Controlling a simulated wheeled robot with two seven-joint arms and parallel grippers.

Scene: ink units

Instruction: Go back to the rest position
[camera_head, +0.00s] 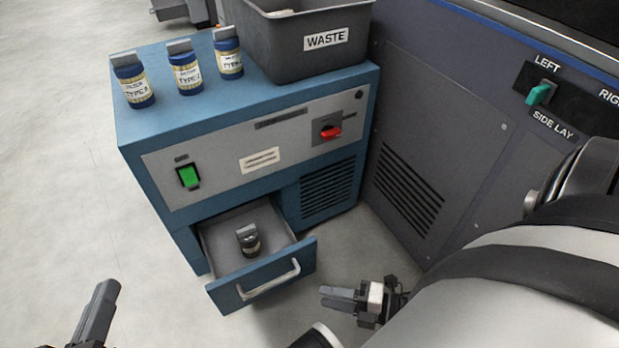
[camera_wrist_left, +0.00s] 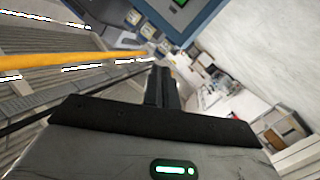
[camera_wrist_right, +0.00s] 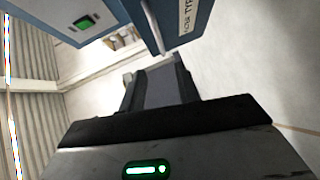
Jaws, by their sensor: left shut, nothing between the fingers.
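My left gripper (camera_head: 102,308) is at the lower left of the head view, over bare floor and away from the cabinet. Its fingers are together and empty, as the left wrist view (camera_wrist_left: 162,90) also shows. My right gripper (camera_head: 342,298) is at the lower middle of the head view, right of the open drawer (camera_head: 233,294) and apart from its handle. In the right wrist view its fingers (camera_wrist_right: 158,82) stand apart, with no object seen held between them. The blue cabinet (camera_head: 220,136) stands behind both grippers.
A dark ink jar (camera_head: 250,244) stands in the pulled-out drawer. Several labelled jars, such as the front one (camera_head: 133,82), and the grey WASTE bin (camera_head: 290,48) stand on the cabinet. A dark machine (camera_head: 440,130) is at the right. The floor (camera_head: 60,170) at the left is clear.

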